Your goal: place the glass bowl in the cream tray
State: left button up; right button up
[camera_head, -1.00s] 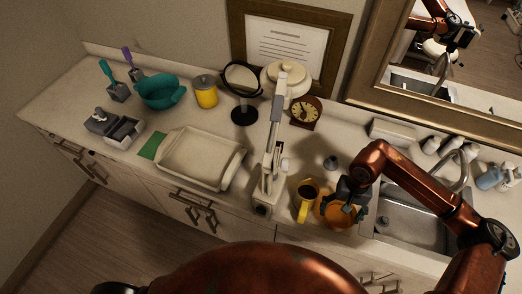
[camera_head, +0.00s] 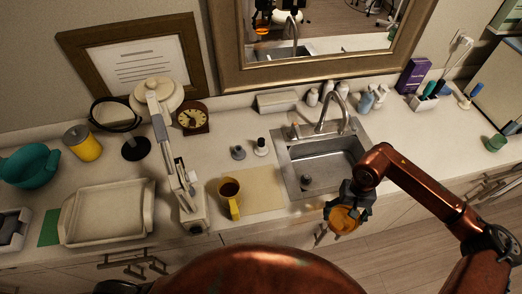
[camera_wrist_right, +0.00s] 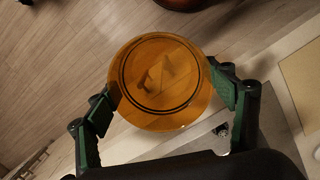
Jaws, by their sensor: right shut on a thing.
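The amber glass bowl (camera_head: 343,219) is held by my right gripper (camera_head: 350,205), in front of the sink and the counter's front edge, over the floor. In the right wrist view the bowl (camera_wrist_right: 160,80) sits between the two green fingers of my right gripper (camera_wrist_right: 165,95), which touch its sides. The cream tray (camera_head: 72,238) lies at the left of the counter in the head view, well to the left of the bowl. It looks empty. My left gripper is not in view.
A yellow mug (camera_head: 231,196) stands on a tan mat (camera_head: 262,190). A tall white stand (camera_head: 180,180) rises between mat and tray. The sink (camera_head: 320,165) with its faucet lies behind the bowl.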

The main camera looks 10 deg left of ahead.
aim_at(95, 223)
jog(key=z, duration=1.9)
jog(key=k, duration=2.85)
jog(key=u, duration=2.15)
